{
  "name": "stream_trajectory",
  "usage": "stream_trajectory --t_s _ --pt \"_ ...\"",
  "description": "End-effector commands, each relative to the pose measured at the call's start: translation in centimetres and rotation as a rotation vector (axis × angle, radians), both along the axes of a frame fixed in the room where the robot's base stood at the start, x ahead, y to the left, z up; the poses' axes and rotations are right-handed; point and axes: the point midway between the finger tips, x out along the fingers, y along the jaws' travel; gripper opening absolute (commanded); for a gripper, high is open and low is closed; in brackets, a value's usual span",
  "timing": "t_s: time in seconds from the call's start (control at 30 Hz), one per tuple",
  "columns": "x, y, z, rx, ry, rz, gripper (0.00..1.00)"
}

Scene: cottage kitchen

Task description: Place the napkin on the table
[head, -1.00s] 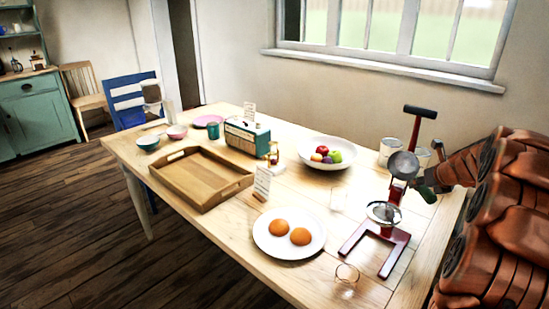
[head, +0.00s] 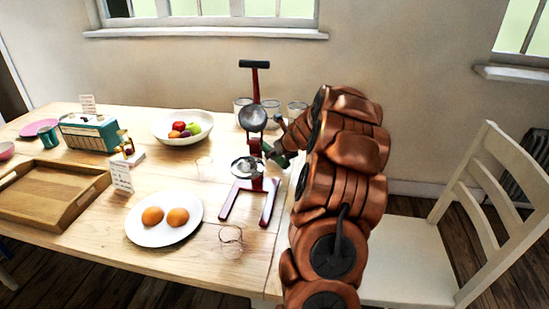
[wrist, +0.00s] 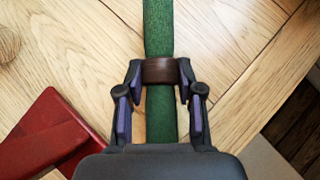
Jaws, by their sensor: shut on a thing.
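The napkin is a dark green roll (wrist: 159,28) with a brown ring (wrist: 160,72) around it. My gripper (wrist: 160,77) is shut on it at the ring in the wrist view, one finger on each side. The wooden table (head: 100,270) lies below the roll; I cannot tell whether they touch. In the head view my gripper (head: 279,157) is small and partly hidden by my arm, just right of the red press, with a bit of green at it.
A red-framed juice press (head: 268,203) stands close left of my gripper, with glasses (head: 297,110) behind. A plate with two buns (head: 141,238), a clear glass (head: 231,240), a fruit bowl (head: 163,131) and a wooden tray (head: 60,222) are further left. A white chair (head: 405,262) stands right.

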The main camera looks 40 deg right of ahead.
Motion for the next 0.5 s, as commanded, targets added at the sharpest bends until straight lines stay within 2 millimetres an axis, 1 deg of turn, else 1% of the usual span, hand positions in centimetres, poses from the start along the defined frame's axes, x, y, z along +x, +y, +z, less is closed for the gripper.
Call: stream_trajectory --t_s 0.03,0.1,0.47,0.5 --pt "0.02 0.09 -0.81 0.003 0.000 0.000 0.02" --pt "0.02 0.09 -1.23 0.002 0.001 0.001 0.02" --pt "0.02 0.06 -1.41 0.002 0.001 0.001 0.02" --pt "0.02 0.06 -1.48 0.002 0.000 0.001 0.38"
